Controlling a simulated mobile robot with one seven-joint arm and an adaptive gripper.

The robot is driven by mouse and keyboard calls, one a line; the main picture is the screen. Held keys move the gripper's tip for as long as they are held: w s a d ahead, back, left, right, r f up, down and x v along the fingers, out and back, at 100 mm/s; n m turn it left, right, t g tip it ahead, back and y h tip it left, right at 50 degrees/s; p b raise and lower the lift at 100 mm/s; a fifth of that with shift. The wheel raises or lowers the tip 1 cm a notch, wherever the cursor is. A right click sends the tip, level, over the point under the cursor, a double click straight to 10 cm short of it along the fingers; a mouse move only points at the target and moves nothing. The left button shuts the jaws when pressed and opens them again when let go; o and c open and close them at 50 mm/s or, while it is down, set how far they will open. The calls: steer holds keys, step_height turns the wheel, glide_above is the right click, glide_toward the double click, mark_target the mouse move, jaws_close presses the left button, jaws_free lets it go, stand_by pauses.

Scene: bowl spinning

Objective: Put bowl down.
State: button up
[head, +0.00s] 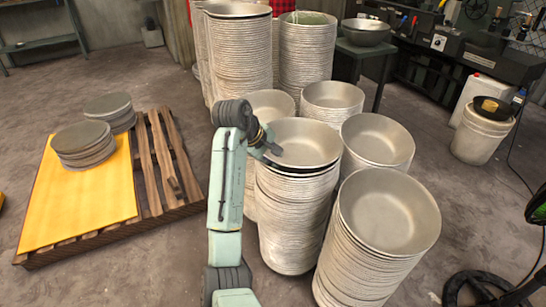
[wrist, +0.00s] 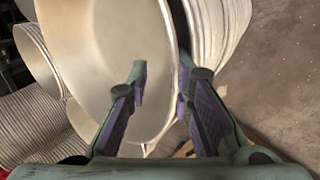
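A pale metal bowl (head: 303,142) tops the middle stack of bowls (head: 290,220) in the head view. A dark gap shows under its near rim, so it does not look fully nested there. In the wrist view the bowl (wrist: 115,50) fills the upper middle. My gripper (head: 272,149) is at the bowl's left rim. In the wrist view my gripper (wrist: 162,78) has its fingers apart, the left one over the bowl's inside and the right one by the outer side of its wall. A gap shows between the left finger and the wall. The fingertips' contact is unclear.
Other bowl stacks crowd around, including a near right stack (head: 385,225) and tall back stacks (head: 308,50). A pallet (head: 165,165) with a yellow sheet (head: 75,205) and two piles of grey discs (head: 85,143) lies left. A workbench and a bucket (head: 482,135) stand right.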

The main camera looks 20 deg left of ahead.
steer(key=shift+f, duration=0.1)
steer(key=shift+a+r+b, duration=0.15)
steer(key=shift+r+b, duration=0.15)
steer(key=shift+r, duration=0.25)
steer(key=p+v, duration=0.1)
steer(key=v, duration=1.1)
steer(key=shift+r+p, duration=0.15)
steer(key=shift+p, duration=0.15)
